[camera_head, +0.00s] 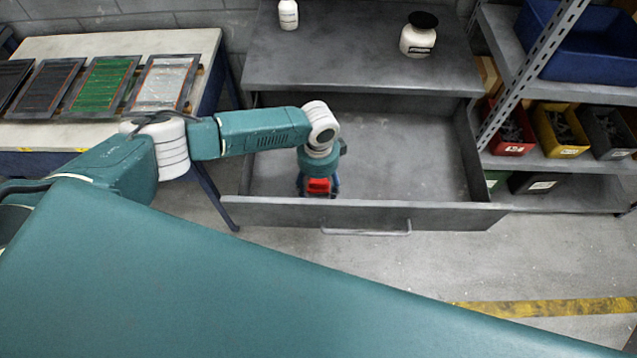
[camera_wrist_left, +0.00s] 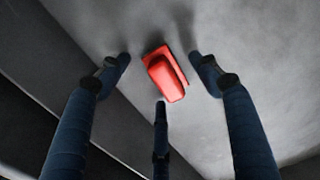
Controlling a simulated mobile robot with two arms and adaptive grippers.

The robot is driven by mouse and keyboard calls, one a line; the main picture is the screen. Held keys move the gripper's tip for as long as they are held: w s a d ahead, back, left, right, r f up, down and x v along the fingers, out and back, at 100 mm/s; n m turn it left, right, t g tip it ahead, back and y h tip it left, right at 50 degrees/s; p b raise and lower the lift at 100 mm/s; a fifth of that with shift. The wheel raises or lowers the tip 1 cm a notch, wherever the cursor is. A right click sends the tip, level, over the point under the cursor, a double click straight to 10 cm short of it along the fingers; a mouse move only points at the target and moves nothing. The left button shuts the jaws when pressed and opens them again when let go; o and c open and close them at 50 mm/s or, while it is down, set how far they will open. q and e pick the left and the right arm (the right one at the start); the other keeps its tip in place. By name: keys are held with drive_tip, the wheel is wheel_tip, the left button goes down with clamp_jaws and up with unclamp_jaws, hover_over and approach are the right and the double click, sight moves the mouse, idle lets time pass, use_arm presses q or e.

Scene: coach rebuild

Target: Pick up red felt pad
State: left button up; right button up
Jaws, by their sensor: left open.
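The red felt pad (camera_head: 319,186) lies in the open grey drawer, near its front wall, left of the middle. In the left wrist view the pad (camera_wrist_left: 166,76) rests on the drawer floor and looks like a red block with a raised part on a flat base. My left gripper (camera_head: 319,194) points down into the drawer over the pad and partly hides it. In the left wrist view its fingers (camera_wrist_left: 163,82) are open, spread around the pad with gaps on the sides. My right gripper is not in view.
The drawer's front wall (camera_head: 430,217) with its handle (camera_head: 366,233) stands close to my gripper. The drawer floor to the right is bare. Two white bottles (camera_head: 288,14) (camera_head: 418,38) stand on the cabinet top. Shelves with coloured bins (camera_head: 560,131) stand at the right.

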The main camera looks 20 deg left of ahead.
sight(318, 184)
use_arm(q)
drive_tip(key=shift+f, duration=0.2)
drive_tip(key=c, duration=1.3)
drive_tip(key=shift+r, duration=0.1)
wheel_tip(318, 184, up, 20)
drive_tip(key=b, duration=0.2)
drive_tip(key=shift+b, duration=0.4)
drive_tip(key=o, duration=0.4)
drive_tip(key=shift+c, duration=1.3)
